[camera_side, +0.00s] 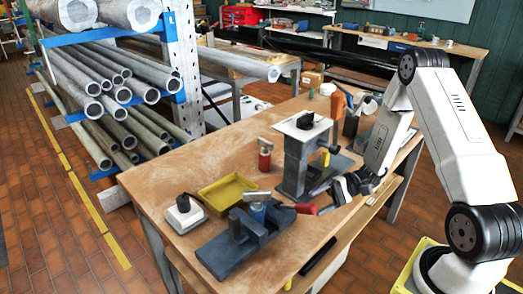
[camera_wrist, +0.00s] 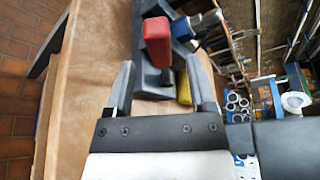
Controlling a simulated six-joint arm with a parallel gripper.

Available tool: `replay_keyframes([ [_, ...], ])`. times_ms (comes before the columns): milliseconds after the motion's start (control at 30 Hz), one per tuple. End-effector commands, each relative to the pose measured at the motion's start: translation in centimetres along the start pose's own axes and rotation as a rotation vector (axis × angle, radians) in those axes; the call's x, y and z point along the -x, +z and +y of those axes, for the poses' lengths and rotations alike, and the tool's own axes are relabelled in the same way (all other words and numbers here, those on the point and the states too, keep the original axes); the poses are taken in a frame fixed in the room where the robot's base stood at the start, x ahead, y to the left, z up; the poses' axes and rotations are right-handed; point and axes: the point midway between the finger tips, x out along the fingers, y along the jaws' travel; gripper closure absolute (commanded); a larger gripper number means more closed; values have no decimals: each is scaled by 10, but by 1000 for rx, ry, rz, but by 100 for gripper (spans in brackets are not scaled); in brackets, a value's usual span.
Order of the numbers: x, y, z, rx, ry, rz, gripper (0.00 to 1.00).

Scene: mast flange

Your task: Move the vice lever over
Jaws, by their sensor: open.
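The dark grey-blue vice (camera_side: 222,252) sits near the front edge of the wooden bench. Its lever ends in a red grip (camera_side: 306,209) pointing right, towards my gripper (camera_side: 334,198). In the wrist view the red grip (camera_wrist: 157,42) appears between the lines of my two fingers, at or just beyond their tips. My gripper (camera_wrist: 163,72) is open, with a wide gap between the fingers. I cannot tell whether either finger touches the grip. Part of the vice body (camera_wrist: 150,82) shows behind the grip.
A yellow tray (camera_side: 227,190) lies behind the vice. A grey post with a white top plate (camera_side: 302,127) stands farther back. A white block with a black knob (camera_side: 185,212) and a red-bodied item (camera_side: 265,158) stand nearby. The bench's left part (camera_side: 160,180) is clear.

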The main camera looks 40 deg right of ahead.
Motion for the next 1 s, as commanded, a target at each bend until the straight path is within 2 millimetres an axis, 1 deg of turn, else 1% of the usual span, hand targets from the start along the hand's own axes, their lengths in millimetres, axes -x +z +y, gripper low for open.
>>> replay_keyframes([
  [33,-7,0,0,0,1,-3,29],
  [200,-27,1,0,-1,1,-3,29],
  [400,-43,0,0,0,1,-1,29],
  [600,-48,0,0,0,0,1,29],
  [800,-48,0,0,0,0,1,29],
  [867,-48,0,0,0,0,1,48],
  [900,-48,0,0,0,0,1,61],
  [967,-48,0,0,0,0,0,80],
  [1000,-48,0,0,0,0,1,93],
])
